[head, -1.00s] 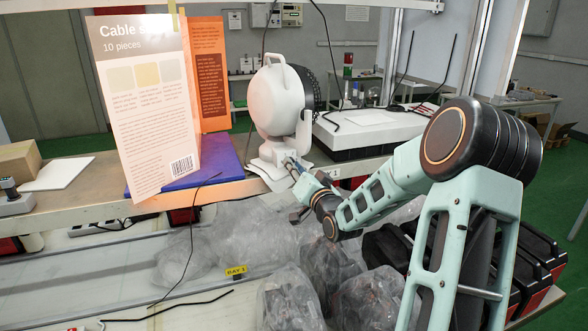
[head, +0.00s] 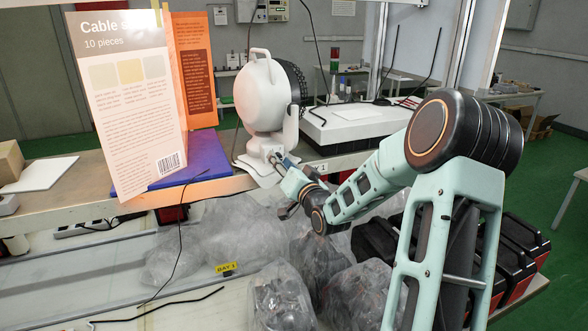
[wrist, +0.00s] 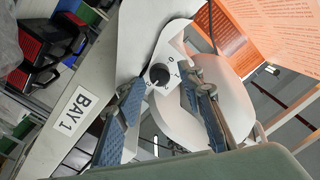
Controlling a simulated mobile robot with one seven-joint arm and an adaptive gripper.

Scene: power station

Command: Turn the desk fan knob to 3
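The white desk fan (head: 264,95) stands on the bench shelf, its guard facing away to the right. In the wrist view its black knob (wrist: 159,75) sits on the white base, with small dial marks beside it. The marks are too small to read surely, so the knob's setting cannot be told. My gripper (wrist: 164,88) is open, with one blue-padded finger on each side of the knob in that view. I cannot tell whether either finger touches it. In the head view my gripper (head: 277,161) is at the fan's base, and the knob is hidden or too small there.
A tall cable box (head: 130,110) and an orange panel (head: 195,70) stand left of the fan on a blue folder (head: 205,160). A white flat unit (head: 350,125) lies to the right. Filled clear bags (head: 275,300) lie below the shelf. A BAY 1 label (wrist: 74,116) marks the shelf edge.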

